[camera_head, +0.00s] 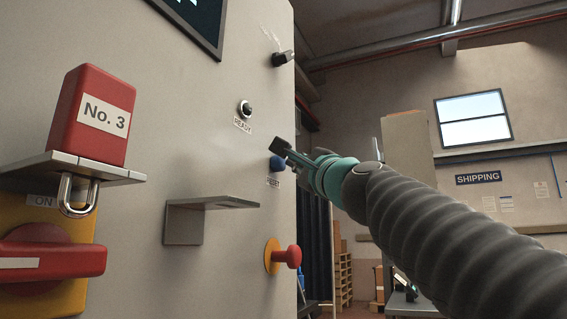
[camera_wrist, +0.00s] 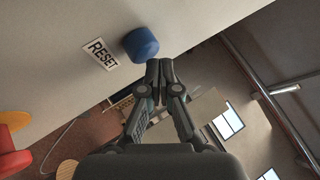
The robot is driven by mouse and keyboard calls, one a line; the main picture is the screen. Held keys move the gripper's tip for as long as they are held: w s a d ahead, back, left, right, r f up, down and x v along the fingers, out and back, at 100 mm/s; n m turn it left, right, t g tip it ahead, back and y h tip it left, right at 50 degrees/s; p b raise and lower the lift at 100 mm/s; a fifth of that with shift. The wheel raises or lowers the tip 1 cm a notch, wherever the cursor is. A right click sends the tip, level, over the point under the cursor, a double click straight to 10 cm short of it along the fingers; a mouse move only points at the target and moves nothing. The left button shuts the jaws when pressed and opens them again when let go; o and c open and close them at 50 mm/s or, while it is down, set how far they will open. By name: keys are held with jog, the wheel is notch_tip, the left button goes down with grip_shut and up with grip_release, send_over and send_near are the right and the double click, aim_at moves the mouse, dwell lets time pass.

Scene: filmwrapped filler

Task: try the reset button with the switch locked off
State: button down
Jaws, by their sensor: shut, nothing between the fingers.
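The blue reset button (camera_head: 277,163) sticks out of the grey panel, with a RESET label (camera_wrist: 103,54) beside it in the wrist view. My gripper (camera_head: 283,147) is shut and empty. Its fingertips are close to the button; whether they touch it I cannot tell. In the wrist view the button (camera_wrist: 141,45) is just up and left of the fingertips (camera_wrist: 160,66). The red switch handle (camera_head: 50,259) lies level on a yellow plate. A red padlock (camera_head: 82,140) marked No. 3 sits above a metal ledge, its shackle (camera_head: 77,195) hanging below.
A dark READY lamp (camera_head: 245,108) is above the button. A red push knob (camera_head: 286,256) on a yellow base and a grey bracket (camera_head: 185,224) stick out below. A black knob (camera_head: 283,57) is near the top edge. Open room lies right of the cabinet.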

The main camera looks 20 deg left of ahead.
jog(key=shift+w+a+p, duration=0.1)
jog(key=shift+a+p, duration=0.2)
jog(key=shift+a, duration=0.55)
dwell(1.1)
jog(key=shift+d, duration=0.1)
jog(key=shift+d+b, duration=0.45)
jog(key=shift+d, duration=0.7)
jog(key=shift+s+d+b, duration=0.2)
jog(key=shift+d+b, duration=0.25)
jog(key=shift+d, duration=0.8)
jog(key=shift+s+d+b, duration=0.15)
jog(key=shift+d+b, duration=0.3)
jog(key=shift+d, duration=0.8)
